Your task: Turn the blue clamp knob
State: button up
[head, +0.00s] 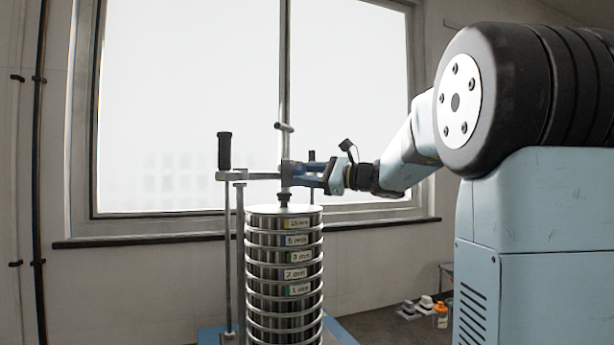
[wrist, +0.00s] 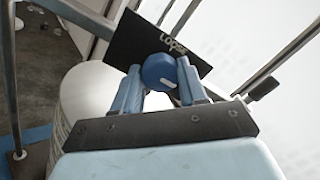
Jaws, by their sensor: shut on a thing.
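The blue clamp knob (wrist: 159,71) is a round blue knob with a small white mark, in the middle of the wrist view. My gripper (wrist: 160,82) is shut on it, with one light-blue finger on each side. In the head view my gripper (head: 308,177) reaches in from the right to the clamp bar, beside the vertical rod above the sieve stack. The knob is hard to make out there. The sieve stack (head: 284,262) is a column of metal sieves with size labels. Its pale lid (wrist: 88,95) shows at the left in the wrist view.
A crossbar with a black upright handle (head: 224,151) sticks out left of the rod. A black plate with lettering (wrist: 150,38) lies behind the knob. Thin vertical rods (head: 241,262) flank the stack. Small items (head: 425,305) lie on the floor at right. A window is behind.

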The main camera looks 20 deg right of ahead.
jog(key=shift+f, duration=0.3)
jog(key=o, duration=0.9)
jog(key=shift+w, duration=0.15)
jog(key=shift+c, duration=0.2)
jog(key=shift+o, duration=0.9)
jog(key=shift+r, duration=0.15)
jog(key=v, duration=1.4)
jog(key=shift+a, duration=0.1)
